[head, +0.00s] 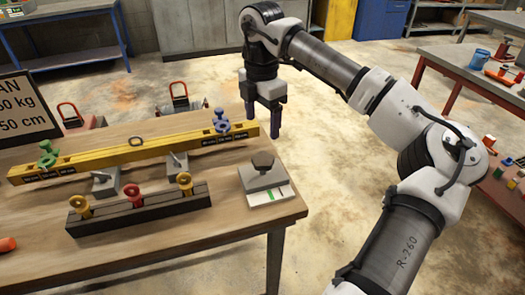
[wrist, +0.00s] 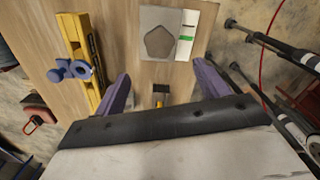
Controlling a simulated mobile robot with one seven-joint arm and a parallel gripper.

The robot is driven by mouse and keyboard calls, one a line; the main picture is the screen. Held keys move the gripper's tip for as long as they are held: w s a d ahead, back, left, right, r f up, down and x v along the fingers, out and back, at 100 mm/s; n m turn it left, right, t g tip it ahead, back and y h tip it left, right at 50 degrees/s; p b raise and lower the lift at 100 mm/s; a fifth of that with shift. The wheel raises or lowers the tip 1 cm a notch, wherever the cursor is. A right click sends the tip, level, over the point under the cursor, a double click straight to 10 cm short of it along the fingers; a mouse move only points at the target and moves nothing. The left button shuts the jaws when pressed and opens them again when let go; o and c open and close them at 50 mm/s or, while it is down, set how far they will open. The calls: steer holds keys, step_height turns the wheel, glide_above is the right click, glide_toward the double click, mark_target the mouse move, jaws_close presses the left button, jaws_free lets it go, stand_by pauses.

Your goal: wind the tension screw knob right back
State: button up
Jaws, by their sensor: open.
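A dark, many-sided knob (head: 263,162) sits on a grey block (head: 254,181) near the right end of the wooden table. I take it to be the tension screw knob. A white strip (head: 270,196) with a green mark lies along the block's front. In the wrist view, the knob (wrist: 160,43) shows from above, beyond the fingertips and roughly between them. My gripper (head: 264,124) hangs open and empty, fingers down, above and behind the knob. Its two fingers also show apart in the wrist view (wrist: 162,76). Nothing touches the knob.
A yellow beam (head: 140,151) with a blue clamp knob (head: 221,122) and a green one (head: 47,154) lies left of the block. A dark rail (head: 140,209) with red and yellow knobs stands in front. A sign (head: 25,107) stands at left. Floor is clear right of the table.

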mark_target(262, 158)
step_height(262, 158, down, 11)
steer(key=shift+r+p, duration=0.1)
steer(key=shift+p, duration=1.05)
steer(key=c, duration=1)
steer(key=shift+n+b, duration=0.3)
